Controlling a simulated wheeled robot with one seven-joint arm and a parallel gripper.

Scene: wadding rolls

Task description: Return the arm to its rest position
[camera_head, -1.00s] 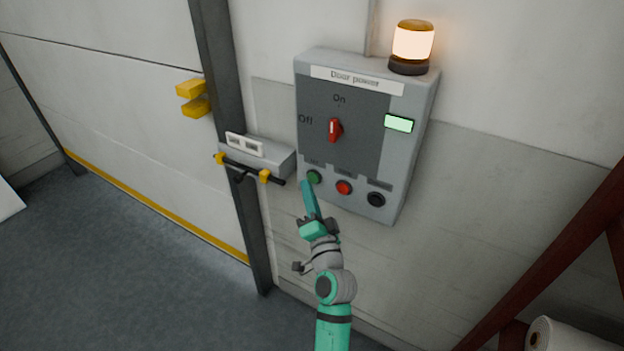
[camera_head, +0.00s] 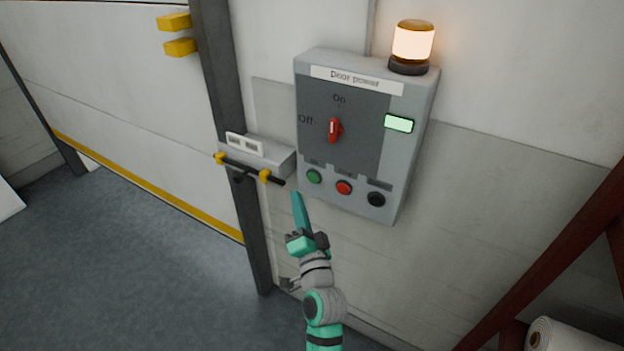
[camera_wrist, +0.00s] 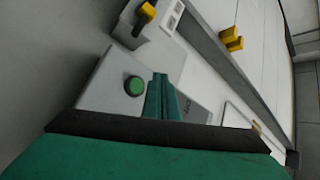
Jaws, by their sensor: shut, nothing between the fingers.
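My gripper (camera_head: 297,200) is shut and empty, in front of the wall below the control box and apart from it. In the wrist view its closed fingers (camera_wrist: 160,98) point toward the lower part of the box, beside the green button (camera_wrist: 134,86). The grey "Door power" control box (camera_head: 345,70) is on the wall. Its red rotary switch (camera_head: 335,129) stands upright toward "On". The green indicator (camera_head: 398,124) and the amber lamp (camera_head: 413,42) are lit. Green (camera_head: 314,176), red (camera_head: 344,187) and black (camera_head: 376,199) buttons line its lower edge.
Left of the box are a latch with a black bar (camera_head: 250,172) and a dark door post (camera_head: 225,90). The white door (camera_head: 110,80) has yellow brackets (camera_head: 178,38). A red-brown beam (camera_head: 550,255) and a white roll (camera_head: 570,337) are at lower right.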

